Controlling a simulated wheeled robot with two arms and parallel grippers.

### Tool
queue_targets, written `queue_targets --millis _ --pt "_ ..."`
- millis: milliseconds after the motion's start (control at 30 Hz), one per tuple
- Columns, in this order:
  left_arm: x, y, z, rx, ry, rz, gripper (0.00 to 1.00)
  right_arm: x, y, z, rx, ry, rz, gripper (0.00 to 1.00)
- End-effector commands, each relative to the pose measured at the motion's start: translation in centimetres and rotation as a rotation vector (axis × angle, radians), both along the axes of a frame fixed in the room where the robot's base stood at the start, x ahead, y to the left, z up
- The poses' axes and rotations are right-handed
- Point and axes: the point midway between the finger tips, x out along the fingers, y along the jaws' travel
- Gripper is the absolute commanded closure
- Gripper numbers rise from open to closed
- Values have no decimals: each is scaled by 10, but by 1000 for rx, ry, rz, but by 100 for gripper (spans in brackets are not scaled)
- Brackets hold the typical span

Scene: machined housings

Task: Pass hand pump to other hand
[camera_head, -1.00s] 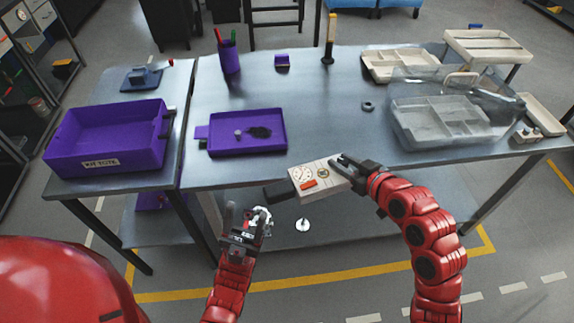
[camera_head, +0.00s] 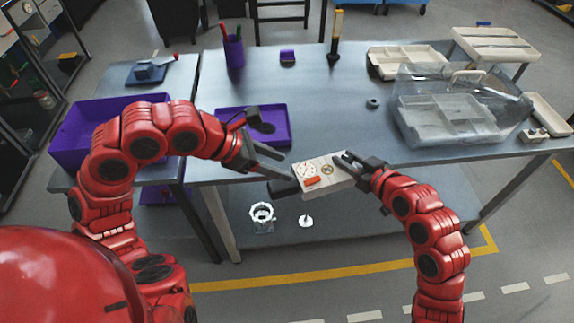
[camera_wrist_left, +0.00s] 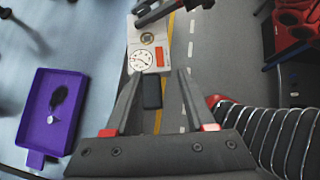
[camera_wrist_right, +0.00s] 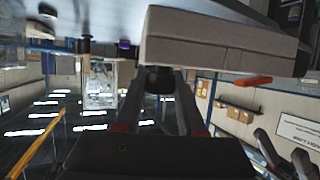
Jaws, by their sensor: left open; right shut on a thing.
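The hand pump (camera_head: 323,174) is a cream box with a round dial, a red lever and a black end piece. It is held above the table's front edge. My right gripper (camera_head: 348,163) is shut on its right end; the box fills the upper right wrist view (camera_wrist_right: 220,42). My left gripper (camera_head: 287,168) is open at the pump's left end. In the left wrist view, the black end piece (camera_wrist_left: 152,92) shows between the spread fingers (camera_wrist_left: 156,85). I cannot tell whether they touch it. Part of the black piece is hidden in the head view.
A purple tray (camera_head: 280,140) and purple bin (camera_head: 68,150) lie left, partly behind my left arm. A clear case (camera_head: 440,120) and beige trays (camera_head: 400,58) stand right. A small dark ring (camera_head: 373,103) lies on the table (camera_head: 320,105).

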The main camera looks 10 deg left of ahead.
Motion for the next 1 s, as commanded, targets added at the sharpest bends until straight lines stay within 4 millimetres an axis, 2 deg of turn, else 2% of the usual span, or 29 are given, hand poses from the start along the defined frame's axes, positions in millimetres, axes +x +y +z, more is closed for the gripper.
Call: queue_targets --millis 600,1000 --pt "37 -63 -74 -4 7 0 45 0 0 1 1 -1 0 100" --pt "43 -71 -83 -3 4 2 45 0 1 2 4 -2 1 100"
